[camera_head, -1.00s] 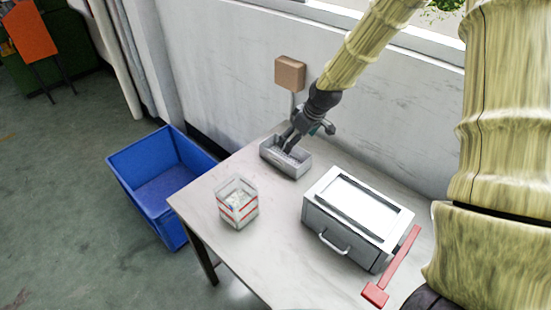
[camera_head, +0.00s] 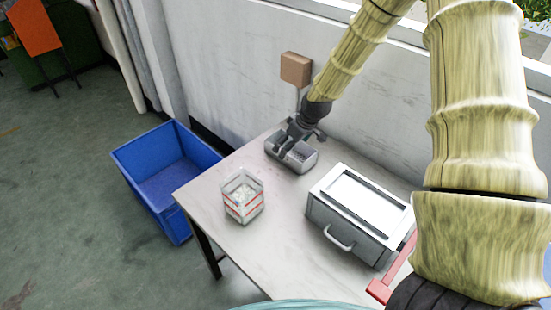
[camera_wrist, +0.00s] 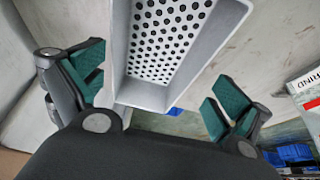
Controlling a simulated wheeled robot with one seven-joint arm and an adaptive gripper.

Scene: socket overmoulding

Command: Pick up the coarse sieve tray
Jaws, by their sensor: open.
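The coarse sieve tray (camera_head: 302,162) is a grey rectangular tray at the back of the table, near the wall. In the wrist view the tray (camera_wrist: 152,93) shows its perforated floor with many round holes and its plain raised walls. My gripper (camera_head: 283,150) is over the tray in the head view and hides part of it. In the wrist view my gripper (camera_wrist: 158,95) is open, with one green-padded finger on each side of the tray's near end.
A clear container with red bands (camera_head: 243,197) stands at the table's left. A grey-white box with a handle (camera_head: 358,215) stands at the right, beside a red tool (camera_head: 380,290). A blue bin (camera_head: 150,150) is on the floor. The table's middle (camera_head: 270,245) is clear.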

